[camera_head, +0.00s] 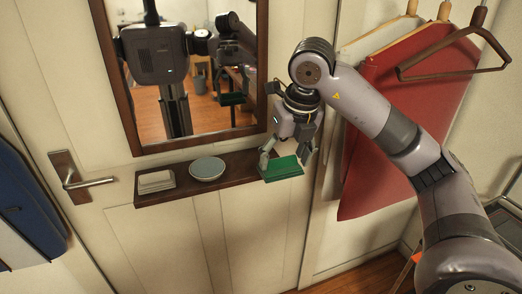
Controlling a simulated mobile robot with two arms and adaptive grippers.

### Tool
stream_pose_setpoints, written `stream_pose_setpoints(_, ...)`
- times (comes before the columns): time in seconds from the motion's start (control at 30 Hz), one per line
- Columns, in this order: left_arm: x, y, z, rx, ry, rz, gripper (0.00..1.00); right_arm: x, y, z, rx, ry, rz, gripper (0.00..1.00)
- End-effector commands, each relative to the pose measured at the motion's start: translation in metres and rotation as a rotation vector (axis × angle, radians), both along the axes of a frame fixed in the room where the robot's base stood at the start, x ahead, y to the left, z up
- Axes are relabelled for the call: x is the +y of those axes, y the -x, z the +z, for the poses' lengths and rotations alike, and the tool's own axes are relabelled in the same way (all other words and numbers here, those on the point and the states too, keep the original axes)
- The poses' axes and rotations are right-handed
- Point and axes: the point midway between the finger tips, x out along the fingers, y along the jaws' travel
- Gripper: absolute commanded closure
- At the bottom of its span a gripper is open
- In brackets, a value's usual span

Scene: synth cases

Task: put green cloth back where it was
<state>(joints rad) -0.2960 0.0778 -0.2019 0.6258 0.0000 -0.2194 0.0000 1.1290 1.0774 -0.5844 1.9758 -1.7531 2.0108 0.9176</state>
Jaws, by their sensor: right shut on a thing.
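The green cloth (282,171) is a small folded pad at the right end of the dark wooden shelf (228,178) under the mirror. My right gripper (284,157) points down from above and is shut on the green cloth, with a finger at either side. I cannot tell whether the cloth rests on the shelf or is held just above it. My left gripper is not directly in view.
A folded pale cloth (156,182) and a light blue bowl (207,169) stand on the shelf to the left. The mirror (200,112) reflects me. Red garments (385,135) and a brown hanger (450,55) hang at right. A door handle (75,180) juts out at left.

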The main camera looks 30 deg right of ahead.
Motion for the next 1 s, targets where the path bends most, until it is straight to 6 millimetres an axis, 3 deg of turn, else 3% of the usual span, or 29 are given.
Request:
stream_pose_setpoints(0.3,0.001,0.003,0.034,0.005,-0.001,0.0,0.6,-0.019,-0.084,0.005,0.004,-0.002,0.0,0.57)
stream_pose_setpoints(0.57,0.001,0.007,0.054,0.012,-0.002,0.001,0.6,-0.032,-0.138,0.004,0.003,-0.002,0.003,0.57)
stream_pose_setpoints(0.63,0.002,0.008,0.056,0.012,-0.002,0.001,0.6,-0.032,-0.134,-0.015,0.006,0.002,0.005,0.57)
stream_pose_setpoints(1.0,0.004,0.008,0.072,0.012,-0.005,0.002,0.6,-0.032,-0.134,-0.057,0.005,0.0,0.004,0.57)
